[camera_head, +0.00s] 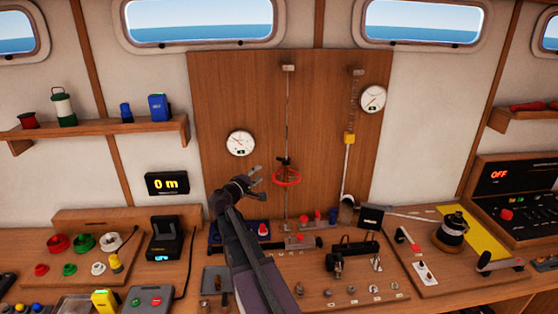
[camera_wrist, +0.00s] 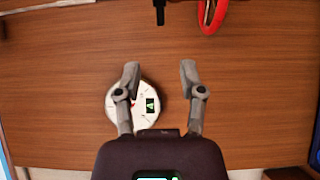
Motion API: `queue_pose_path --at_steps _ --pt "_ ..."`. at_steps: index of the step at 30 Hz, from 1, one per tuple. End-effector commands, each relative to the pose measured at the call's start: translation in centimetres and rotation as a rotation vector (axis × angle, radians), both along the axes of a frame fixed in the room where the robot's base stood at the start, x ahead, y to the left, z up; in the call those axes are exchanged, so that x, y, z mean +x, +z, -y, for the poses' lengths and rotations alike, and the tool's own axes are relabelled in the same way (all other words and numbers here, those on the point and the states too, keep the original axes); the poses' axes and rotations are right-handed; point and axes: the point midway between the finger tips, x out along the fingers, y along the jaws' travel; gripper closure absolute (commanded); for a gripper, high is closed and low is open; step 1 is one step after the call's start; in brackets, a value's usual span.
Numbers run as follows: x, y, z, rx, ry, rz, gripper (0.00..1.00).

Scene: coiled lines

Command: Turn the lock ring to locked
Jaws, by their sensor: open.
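A red ring (camera_head: 286,177), which appears to be the lock ring, sits around a thin vertical line on the wooden board. In the wrist view the red ring (camera_wrist: 212,14) is cut off by the top edge, up and right of my fingers. I cannot read any locked or unlocked mark on it. My gripper (camera_head: 256,177) is just left of the ring in the head view, apart from it. In the wrist view my gripper (camera_wrist: 159,76) has its two fingers spread with nothing between the tips.
A white round gauge (camera_head: 240,143) is on the board, partly behind my left finger in the wrist view (camera_wrist: 118,103). Consoles with knobs and levers crowd the bench below. The board around the ring is mostly clear.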

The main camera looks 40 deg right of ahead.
Motion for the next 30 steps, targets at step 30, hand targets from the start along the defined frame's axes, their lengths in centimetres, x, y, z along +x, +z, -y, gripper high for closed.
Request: queue_pose_path --at_steps 30 --pt "2.7 -0.1 6.9 0.004 -0.003 0.001 0.49"
